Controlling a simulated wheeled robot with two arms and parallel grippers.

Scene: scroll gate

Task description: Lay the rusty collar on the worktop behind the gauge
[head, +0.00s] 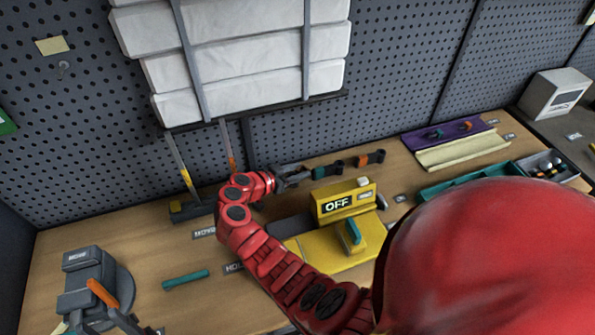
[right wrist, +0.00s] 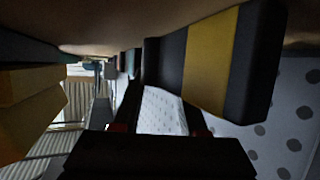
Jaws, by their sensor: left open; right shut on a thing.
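My right gripper (head: 288,180) reaches in from my red arm, low over the back of the worktop (head: 185,310), and points right along the pegboard wall. In the right wrist view the dark fingers show near the middle, beside a black-and-yellow striped block (right wrist: 205,65). I cannot make out a rusty collar in either view. I cannot tell for sure which thing is the gauge. A grey device (head: 85,280) on a round base stands at the front left. My left gripper is not in view.
A yellow box marked OFF (head: 343,201) stands just in front of my right gripper. Orange-and-black (head: 369,158) and teal-and-black (head: 327,168) pieces lie behind it. A teal bar (head: 186,279) lies at the left. My red arm hides the lower right.

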